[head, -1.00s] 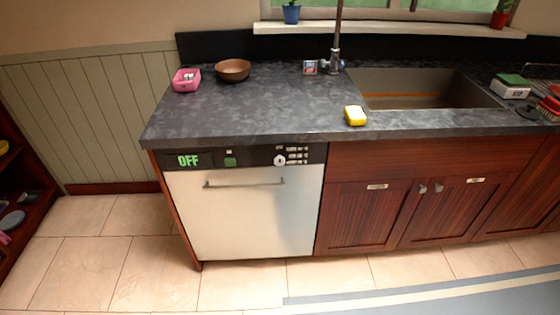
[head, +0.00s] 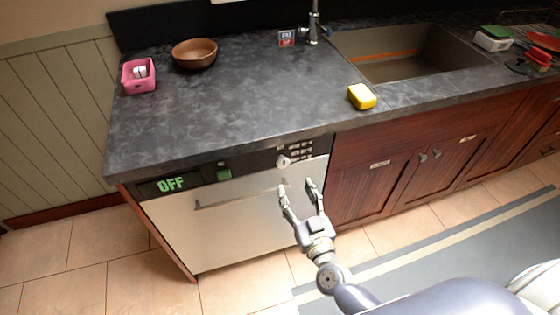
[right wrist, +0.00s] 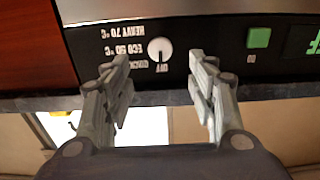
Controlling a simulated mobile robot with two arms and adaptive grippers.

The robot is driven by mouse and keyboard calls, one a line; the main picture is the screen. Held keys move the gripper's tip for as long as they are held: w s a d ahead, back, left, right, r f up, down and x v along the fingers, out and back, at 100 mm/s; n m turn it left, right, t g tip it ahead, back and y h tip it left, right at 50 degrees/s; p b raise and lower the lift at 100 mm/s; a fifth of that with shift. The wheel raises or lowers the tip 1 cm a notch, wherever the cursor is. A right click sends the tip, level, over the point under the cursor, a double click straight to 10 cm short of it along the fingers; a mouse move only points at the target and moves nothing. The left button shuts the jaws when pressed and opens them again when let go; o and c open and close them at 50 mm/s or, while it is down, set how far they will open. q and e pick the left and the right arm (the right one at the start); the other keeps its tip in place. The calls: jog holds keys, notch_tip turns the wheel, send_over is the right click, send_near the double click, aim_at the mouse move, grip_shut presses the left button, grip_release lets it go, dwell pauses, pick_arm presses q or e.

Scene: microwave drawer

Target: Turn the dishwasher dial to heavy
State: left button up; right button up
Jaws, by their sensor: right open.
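The white dishwasher (head: 235,215) stands under the dark counter, its door closed. Its black control strip holds a green "OFF" display (head: 171,183), a green button (head: 224,172) and a round white dial (head: 283,162). In the right wrist view the dial (right wrist: 160,49) shows upside down, with labels OFF, QUICK, ECO 50 °C and HEAVY 70 °C around it; its mark appears to point at OFF. My right gripper (head: 300,184) is open and empty in front of the door, just below the dial. In the right wrist view its fingers (right wrist: 160,72) are apart, with the dial between and beyond them, untouched. My left gripper is not in view.
A bar handle (head: 240,195) crosses the door near my right gripper. The counter edge overhangs the control strip. The floor in front is clear.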

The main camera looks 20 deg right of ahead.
aim_at(284, 165)
jog(key=w, duration=0.5)
jog(key=shift+r, duration=0.1)
jog(key=w, duration=0.5)
jog(key=shift+a, duration=0.2)
jog(key=shift+s, duration=0.1)
jog(key=c, duration=0.3)
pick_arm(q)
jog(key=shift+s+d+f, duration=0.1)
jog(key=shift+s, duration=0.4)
pick_arm(e)
jog(key=c, duration=0.8)
